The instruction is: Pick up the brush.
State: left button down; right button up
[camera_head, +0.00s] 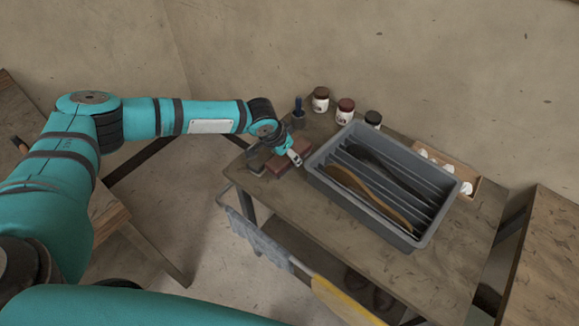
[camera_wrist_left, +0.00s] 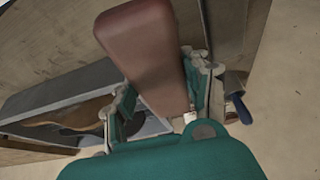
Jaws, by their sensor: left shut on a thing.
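The brush shows as a reddish-brown block (camera_head: 281,166) at the left end of the work table, just below my left gripper (camera_head: 293,155). In the left wrist view the brush (camera_wrist_left: 148,50) is large and close, its smooth brown back standing between the two fingers of my left gripper (camera_wrist_left: 160,100). The gripper is shut on it. The bristles are hidden, and I cannot tell whether the brush is clear of the table top. My right gripper is not in view.
A grey slotted bin (camera_head: 325,180) holding dark and brown soles stands right of the gripper. Several jars (camera_head: 346,110) and a blue-handled tool (camera_head: 298,104) in a dark holder stand behind. A wooden tray (camera_head: 466,174) with white items is at the right.

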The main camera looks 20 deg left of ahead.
pick_arm(q)
jog(key=w+a+b, duration=0.2)
jog(key=w+a, duration=0.1)
jog(key=a, duration=0.6)
jog(key=w+a+b, duration=0.3)
jog(key=a, duration=0.5)
jog(key=shift+a+f+b, duration=0.25)
jog(key=shift+a+b, duration=0.05)
jog(key=shift+a, duration=0.05)
jog(key=shift+w, duration=0.1)
